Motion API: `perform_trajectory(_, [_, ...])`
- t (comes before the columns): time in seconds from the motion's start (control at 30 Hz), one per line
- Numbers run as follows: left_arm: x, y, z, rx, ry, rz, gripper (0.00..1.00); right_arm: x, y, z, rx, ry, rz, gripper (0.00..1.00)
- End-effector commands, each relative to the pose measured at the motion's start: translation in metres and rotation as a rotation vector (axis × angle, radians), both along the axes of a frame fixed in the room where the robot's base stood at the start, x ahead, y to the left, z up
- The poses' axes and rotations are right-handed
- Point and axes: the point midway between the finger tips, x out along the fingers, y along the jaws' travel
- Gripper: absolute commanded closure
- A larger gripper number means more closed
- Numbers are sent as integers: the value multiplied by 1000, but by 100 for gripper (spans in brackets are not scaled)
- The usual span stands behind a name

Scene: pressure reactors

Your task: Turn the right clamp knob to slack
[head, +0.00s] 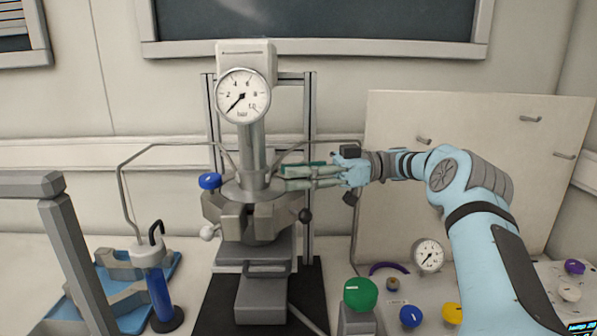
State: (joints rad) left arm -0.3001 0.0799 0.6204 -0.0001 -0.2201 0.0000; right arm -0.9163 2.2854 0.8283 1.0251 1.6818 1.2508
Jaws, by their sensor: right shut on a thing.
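The pressure reactor stands in the middle, with a metal column (251,150) rising from its clamped head (262,222). A blue clamp knob (210,181) sits on the left side of the head. My right gripper (287,177) reaches in from the right, level with the head's right side. Its two long greenish fingers are shut on the right clamp knob, which they hide. How far that knob is turned cannot be seen. My left gripper is not in view.
A round gauge (242,96) tops the column, its needle pointing low left. A black ball (305,214) sits just below my right fingers. A green knob (361,293), a blue knob (410,316) and a small gauge (429,255) are at front right. A blue cylinder (159,295) stands at left.

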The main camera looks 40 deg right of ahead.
Motion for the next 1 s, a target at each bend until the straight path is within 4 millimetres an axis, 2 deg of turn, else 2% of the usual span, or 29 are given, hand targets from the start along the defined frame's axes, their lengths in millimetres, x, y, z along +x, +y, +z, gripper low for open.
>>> perform_trajectory(0.47, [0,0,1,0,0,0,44,0,0,4,2,-11,14,93])
perform_trajectory(0.5, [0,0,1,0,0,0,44,-1,0,4,2,-11,13,60])
perform_trajectory(0.53, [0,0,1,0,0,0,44,-1,0,4,2,-11,13,55])
perform_trajectory(0.87, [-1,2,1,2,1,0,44,-1,-1,4,1,-7,14,55])
perform_trajectory(1.0, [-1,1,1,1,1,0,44,-1,0,26,-1,-11,14,55])
